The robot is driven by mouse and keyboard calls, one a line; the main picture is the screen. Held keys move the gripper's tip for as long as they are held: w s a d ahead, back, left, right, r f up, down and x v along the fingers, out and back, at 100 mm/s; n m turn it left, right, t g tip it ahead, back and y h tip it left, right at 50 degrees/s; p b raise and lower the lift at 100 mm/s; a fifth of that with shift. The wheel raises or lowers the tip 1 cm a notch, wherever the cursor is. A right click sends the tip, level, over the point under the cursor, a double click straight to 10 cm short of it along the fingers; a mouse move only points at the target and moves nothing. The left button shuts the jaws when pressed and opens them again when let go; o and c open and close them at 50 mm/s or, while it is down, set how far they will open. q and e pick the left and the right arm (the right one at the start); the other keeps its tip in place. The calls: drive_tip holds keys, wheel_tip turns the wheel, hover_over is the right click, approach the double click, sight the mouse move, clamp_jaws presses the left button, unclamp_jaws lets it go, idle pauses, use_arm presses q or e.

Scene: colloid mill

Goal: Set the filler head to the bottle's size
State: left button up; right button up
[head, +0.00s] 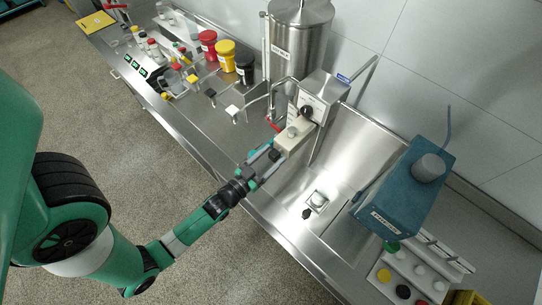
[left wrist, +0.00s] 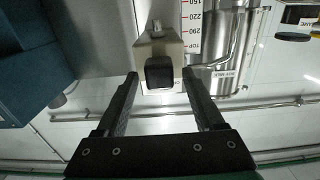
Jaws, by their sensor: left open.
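The cream filler head (head: 295,137) sits on an upright post in the head view. A black knob on its front (left wrist: 159,72) shows in the left wrist view, beside a white height scale (left wrist: 193,30) marked 150, 220, 290 and TOP. My left gripper (head: 268,159) is open at the knob. In the left wrist view its fingers (left wrist: 160,75) stand on either side of the knob, with a gap on both sides. A small pale item (head: 318,199), perhaps the bottle, stands in the steel tray below. My right gripper is not in view.
A large steel tank (head: 298,45) stands behind the filler. A blue box-shaped machine (head: 402,187) stands to the right, with a rack of coloured caps (head: 412,272) in front. Red, yellow and black tubs (head: 226,54) stand at the left. A small black item (head: 306,214) lies near the pale one.

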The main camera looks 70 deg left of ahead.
use_arm(q)
clamp_jaws()
idle(1.3)
